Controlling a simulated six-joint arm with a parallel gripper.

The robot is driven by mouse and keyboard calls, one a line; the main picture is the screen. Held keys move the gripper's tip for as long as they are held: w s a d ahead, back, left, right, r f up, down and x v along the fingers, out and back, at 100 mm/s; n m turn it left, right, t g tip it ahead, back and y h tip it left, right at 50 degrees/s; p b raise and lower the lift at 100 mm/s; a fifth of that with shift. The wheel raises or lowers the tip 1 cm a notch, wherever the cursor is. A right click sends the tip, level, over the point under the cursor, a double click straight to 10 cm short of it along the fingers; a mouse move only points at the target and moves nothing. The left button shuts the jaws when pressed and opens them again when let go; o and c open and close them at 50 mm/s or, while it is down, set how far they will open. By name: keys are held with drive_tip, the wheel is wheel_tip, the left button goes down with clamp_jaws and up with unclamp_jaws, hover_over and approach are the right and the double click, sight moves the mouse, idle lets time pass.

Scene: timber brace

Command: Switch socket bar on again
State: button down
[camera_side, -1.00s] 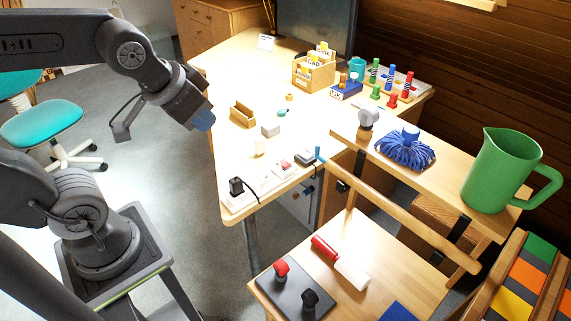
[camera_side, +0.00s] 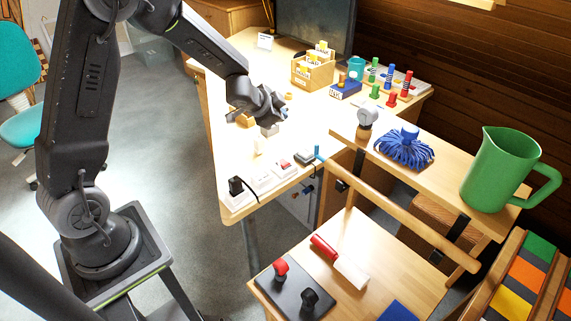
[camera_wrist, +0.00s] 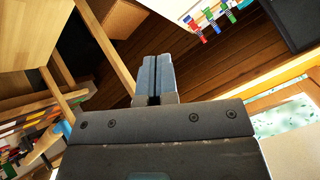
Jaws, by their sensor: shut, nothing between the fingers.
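The white socket bar (camera_side: 263,184) lies along the near edge of the desk in the side view. A black plug (camera_side: 236,186) with a cable sits at its left end. A small red switch (camera_side: 285,164) shows near its right end; whether it is on or off is too small to tell. My gripper (camera_side: 285,104) is above the desk, behind and above the bar and clear of it. Its two fingers, side by side in the wrist view (camera_wrist: 155,72), are shut and empty. The bar does not show in the wrist view.
A small dark-topped box (camera_side: 304,157) lies beside the bar's right end. A wooden card box (camera_side: 313,70) and coloured pegs (camera_side: 390,82) stand farther back. The desk's middle is mostly clear.

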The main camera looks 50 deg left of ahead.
drive_tip(key=m+h, duration=0.1)
hover_over(285, 164)
drive_tip(key=a, duration=0.1)
wheel_tip(285, 164, down, 5)
drive_tip(key=shift+a, duration=0.1)
drive_tip(key=shift+f, duration=0.1)
drive_tip(key=shift+d+f, duration=0.2)
drive_tip(key=shift+f, duration=1.25)
drive_tip(key=shift+d+f, duration=0.25)
drive_tip(key=shift+f, duration=1.15)
drive_tip(key=shift+d+f, duration=0.2)
drive_tip(key=shift+f, duration=1.25)
drive_tip(key=shift+f, duration=0.1)
drive_tip(key=shift+f, duration=0.3)
drive_tip(key=shift+d+f, duration=0.1)
drive_tip(key=shift+f, duration=0.15)
drive_tip(key=shift+r, duration=0.15)
drive_tip(key=shift+r, duration=0.55)
